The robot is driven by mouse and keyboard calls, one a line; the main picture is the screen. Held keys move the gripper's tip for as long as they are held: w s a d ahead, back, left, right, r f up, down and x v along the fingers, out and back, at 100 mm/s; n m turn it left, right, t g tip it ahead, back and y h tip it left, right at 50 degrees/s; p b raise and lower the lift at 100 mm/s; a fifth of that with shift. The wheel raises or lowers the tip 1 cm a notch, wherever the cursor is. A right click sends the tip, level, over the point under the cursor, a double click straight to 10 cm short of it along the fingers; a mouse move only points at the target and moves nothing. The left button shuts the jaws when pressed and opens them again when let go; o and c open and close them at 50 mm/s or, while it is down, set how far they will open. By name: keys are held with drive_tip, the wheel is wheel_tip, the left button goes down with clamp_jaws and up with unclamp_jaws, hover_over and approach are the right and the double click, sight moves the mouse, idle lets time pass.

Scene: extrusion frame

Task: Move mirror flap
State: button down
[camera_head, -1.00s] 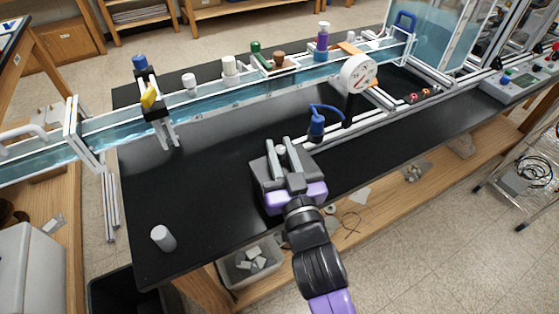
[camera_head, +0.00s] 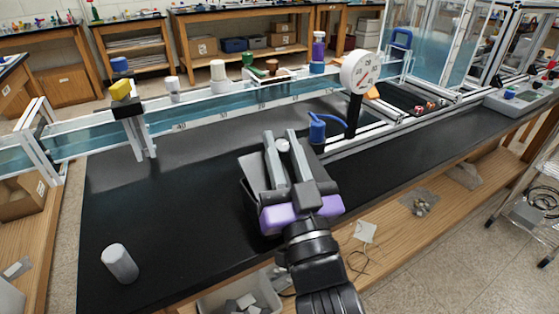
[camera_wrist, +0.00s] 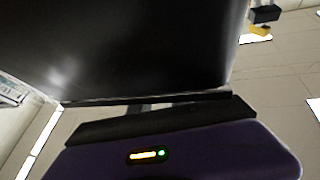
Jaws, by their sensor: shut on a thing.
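My gripper (camera_head: 281,142) is low over the black bench top, in the middle of the head view, its two long grey fingers pointing away from me. It is shut on what looks like the mirror flap. The flap appears as a dark, glossy flat panel (camera_wrist: 140,50) that fills much of the wrist view. A dark grey edge beside my fingers in the head view (camera_head: 250,178) seems to be part of it. My gripper hides much of it, and the grip contact is not clear. A small pale round thing shows between the fingertips.
A long water channel (camera_head: 200,115) runs behind, with bottles on its rim. A round white gauge (camera_head: 361,72) on a black post and a blue fitting (camera_head: 317,130) stand right of my gripper. The bench between is clear.

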drive_tip(key=b, duration=0.1)
drive_tip(key=t+b, duration=0.1)
drive_tip(key=shift+s+d+b, duration=0.2)
drive_tip(key=shift+s+b, duration=0.1)
drive_tip(key=shift+b, duration=0.1)
drive_tip(key=shift+s+d+r+m+b, duration=0.1)
drive_tip(key=shift+s+r+m+b, duration=0.15)
drive_tip(key=shift+b, duration=0.55)
drive_tip(key=shift+r+t, duration=0.15)
drive_tip(key=shift+t, duration=0.15)
drive_tip(key=c, duration=1.2)
unclamp_jaws()
drive_tip(key=b+v, duration=0.2)
drive_tip(key=v, duration=0.6)
drive_tip(key=shift+b, duration=0.35)
